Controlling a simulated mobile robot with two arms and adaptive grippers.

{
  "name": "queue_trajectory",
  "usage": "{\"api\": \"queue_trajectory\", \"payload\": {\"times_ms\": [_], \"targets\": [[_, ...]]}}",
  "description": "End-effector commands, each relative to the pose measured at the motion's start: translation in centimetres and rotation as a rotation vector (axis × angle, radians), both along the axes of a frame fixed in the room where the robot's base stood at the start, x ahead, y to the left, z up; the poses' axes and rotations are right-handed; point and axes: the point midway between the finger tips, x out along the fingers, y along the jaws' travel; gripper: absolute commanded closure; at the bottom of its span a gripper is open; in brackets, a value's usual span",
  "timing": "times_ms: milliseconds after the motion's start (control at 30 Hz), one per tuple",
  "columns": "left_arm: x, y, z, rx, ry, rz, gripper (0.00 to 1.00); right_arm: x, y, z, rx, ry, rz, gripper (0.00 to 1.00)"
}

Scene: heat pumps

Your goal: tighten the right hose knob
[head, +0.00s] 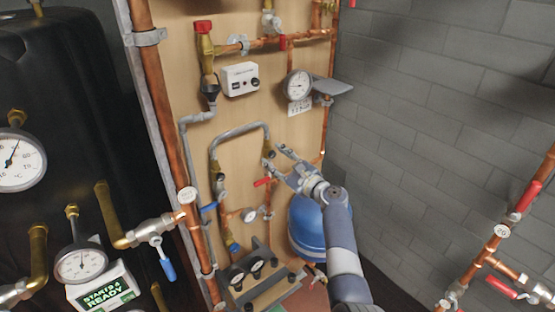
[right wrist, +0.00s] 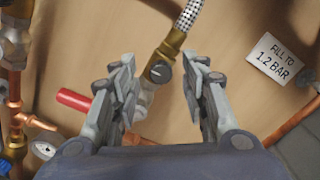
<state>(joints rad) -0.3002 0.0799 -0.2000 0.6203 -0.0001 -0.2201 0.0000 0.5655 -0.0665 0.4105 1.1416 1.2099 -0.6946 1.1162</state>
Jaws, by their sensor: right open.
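The right hose knob (right wrist: 160,72) is a small dark round knob with a light line across its face. It sits on a brass fitting at the end of the braided hose (right wrist: 188,16). In the head view the grey hose (head: 240,129) arches over the wooden board, and its right end meets the fitting (head: 268,150) beside my gripper. My right gripper (head: 277,160) is open. In the right wrist view its fingers (right wrist: 162,78) stand on either side of the knob with gaps visible, apart from it. My left gripper is not in view.
A red lever (right wrist: 73,100) lies just left of the fingers. A "fill to 1.2 bar" label (right wrist: 275,59) is at the right. Copper pipes (head: 165,100) and a gauge (head: 298,84) are on the board. A grey brick wall (head: 430,110) is at the right.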

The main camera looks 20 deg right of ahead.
Motion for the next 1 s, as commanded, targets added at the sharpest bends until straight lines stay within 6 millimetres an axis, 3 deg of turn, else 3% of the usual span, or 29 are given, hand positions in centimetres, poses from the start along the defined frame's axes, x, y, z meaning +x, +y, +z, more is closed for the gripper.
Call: {"api": "queue_trajectory", "payload": {"times_ms": [267, 700, 1000], "targets": [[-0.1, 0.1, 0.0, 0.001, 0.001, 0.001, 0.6, -1.2, -0.6, -0.1, -0.002, 0.0, -0.003, 0.59], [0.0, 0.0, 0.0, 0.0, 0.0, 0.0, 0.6, -8.6, -3.1, -0.1, -0.002, 0.001, -0.001, 0.59], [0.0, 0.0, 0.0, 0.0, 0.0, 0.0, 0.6, -11.2, -4.1, 0.0, 0.0, 0.0, 0.0, 0.59]]}}
